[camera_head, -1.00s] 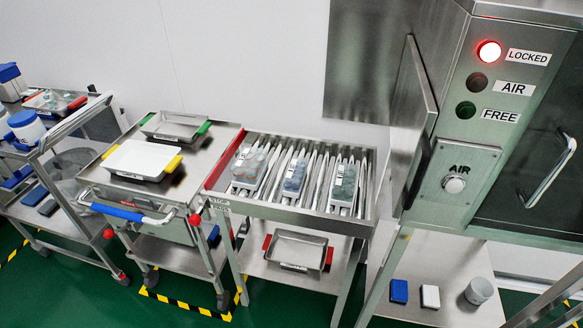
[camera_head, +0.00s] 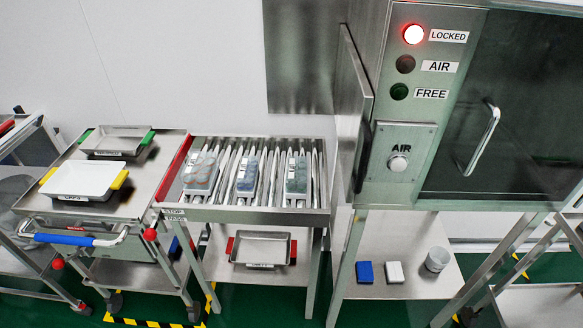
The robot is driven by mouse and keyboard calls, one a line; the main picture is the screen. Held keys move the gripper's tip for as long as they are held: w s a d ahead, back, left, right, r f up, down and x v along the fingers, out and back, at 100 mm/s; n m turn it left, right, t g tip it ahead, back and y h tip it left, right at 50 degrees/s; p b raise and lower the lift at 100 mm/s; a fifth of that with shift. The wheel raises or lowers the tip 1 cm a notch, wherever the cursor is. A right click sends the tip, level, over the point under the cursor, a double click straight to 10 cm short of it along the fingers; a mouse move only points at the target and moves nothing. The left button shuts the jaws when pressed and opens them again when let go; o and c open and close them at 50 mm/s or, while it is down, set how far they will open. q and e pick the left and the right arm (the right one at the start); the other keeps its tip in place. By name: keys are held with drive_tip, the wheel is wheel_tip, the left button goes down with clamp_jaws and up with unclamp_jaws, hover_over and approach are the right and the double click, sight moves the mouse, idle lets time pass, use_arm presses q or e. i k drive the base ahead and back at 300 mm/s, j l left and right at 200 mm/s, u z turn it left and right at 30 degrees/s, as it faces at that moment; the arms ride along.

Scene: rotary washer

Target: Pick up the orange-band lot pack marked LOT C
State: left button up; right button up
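Three lot packs sit side by side on the steel roller rack (camera_head: 262,214). Neither of my grippers is in view.
A steel cart (camera_head: 160,170) with a white tray (camera_head: 83,180) and a grey tray (camera_head: 117,140) stands left of the rack. A red-handled tray (camera_head: 262,250) lies on the shelf below. The washer cabinet (camera_head: 400,170) stands right, its red LOCKED lamp (camera_head: 413,34) lit.

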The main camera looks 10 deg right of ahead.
sight(199, 174)
drive_tip(key=j+u, duration=0.2)
drive_tip(key=j, duration=0.35)
drive_tip(key=i+j+u, duration=0.15)
drive_tip(key=j, duration=0.45)
drive_tip(key=j+u, duration=0.2)
drive_tip(key=j, duration=0.35)
